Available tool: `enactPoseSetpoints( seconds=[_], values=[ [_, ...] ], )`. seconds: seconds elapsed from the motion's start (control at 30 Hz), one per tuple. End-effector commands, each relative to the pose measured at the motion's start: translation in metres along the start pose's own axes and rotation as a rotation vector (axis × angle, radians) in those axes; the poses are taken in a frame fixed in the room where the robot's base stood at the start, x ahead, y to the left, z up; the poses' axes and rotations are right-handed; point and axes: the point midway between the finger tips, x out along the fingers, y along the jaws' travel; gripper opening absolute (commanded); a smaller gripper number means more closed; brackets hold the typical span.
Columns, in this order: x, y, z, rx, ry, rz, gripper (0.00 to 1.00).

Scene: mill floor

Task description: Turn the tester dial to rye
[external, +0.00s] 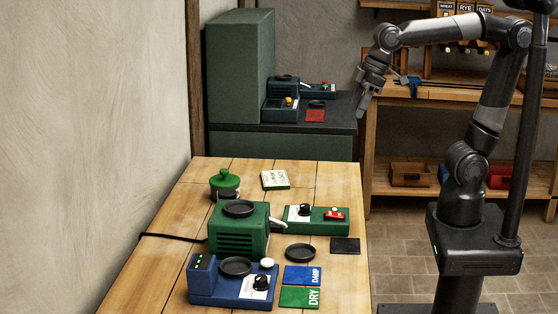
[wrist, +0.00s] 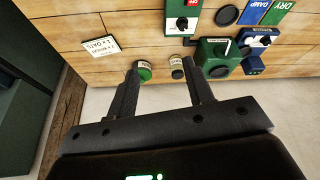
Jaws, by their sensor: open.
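The blue unit (external: 205,288) stands at the front of the wooden table, beside the DAMP and DRY plates; I take it as the tester. Its black dial (external: 262,282) sits on a white label too small to read, so its setting cannot be told. In the wrist view the blue unit (wrist: 252,66) and its dial (wrist: 266,40) are at the upper right. My gripper (external: 364,104) is high beyond the table's far right corner, well away from the dial. In the wrist view my gripper (wrist: 162,82) is open, with nothing held between its fingers.
A green machine (external: 238,240) stands behind the blue unit. A green control box (external: 325,220) has another black knob and a red switch. A green-lidded jar (external: 225,184), a card (external: 275,180), a black dish (external: 300,253) and DAMP (external: 302,275) and DRY (external: 300,297) plates lie around.

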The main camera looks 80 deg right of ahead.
Motion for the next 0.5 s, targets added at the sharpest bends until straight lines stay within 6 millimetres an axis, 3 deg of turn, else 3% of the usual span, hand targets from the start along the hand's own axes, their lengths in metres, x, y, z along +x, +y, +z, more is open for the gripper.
enactPoseSetpoints(
  seconds=[0.03, 0.2, 0.5],
  values=[
    [0.003, -0.007, -0.019, -0.033, -0.015, -0.011, 0.48],
    [0.014, -0.031, -0.075, -0.140, -0.060, -0.041, 0.48],
    [0.052, -0.094, -0.161, -0.334, -0.135, -0.090, 0.48]
  ],
)
